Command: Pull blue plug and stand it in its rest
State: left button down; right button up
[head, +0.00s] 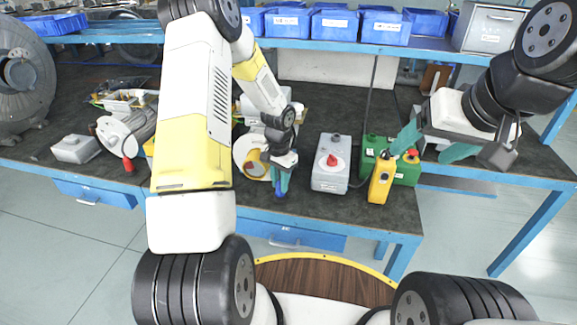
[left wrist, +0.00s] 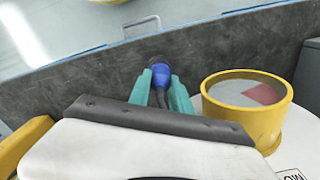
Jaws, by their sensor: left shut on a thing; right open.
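The blue plug (head: 280,193) is between the teal fingers of my left gripper (head: 281,180), near the front edge of the bench. In the left wrist view the blue plug (left wrist: 160,71) shows between the two finger tips (left wrist: 162,86), with a dark end beyond it and a dark cable running back toward the gripper. My left gripper is shut on it. Whether the plug touches anything is hard to tell. My right gripper (head: 432,147) is open and empty, above and beside the green box. I cannot make out the plug's rest.
A yellow-rimmed round opening (left wrist: 246,108) is close beside my left gripper. A grey box with a red knob (head: 331,163), a green box (head: 404,172) and a yellow pendant (head: 381,180) stand to the right. Blue bins (head: 287,22) line the shelf behind.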

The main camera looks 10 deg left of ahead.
pick_arm(q)
jog(key=shift+f, duration=0.1)
jog(key=c, duration=1.1)
grip_release()
jog(key=shift+r, duration=3.9)
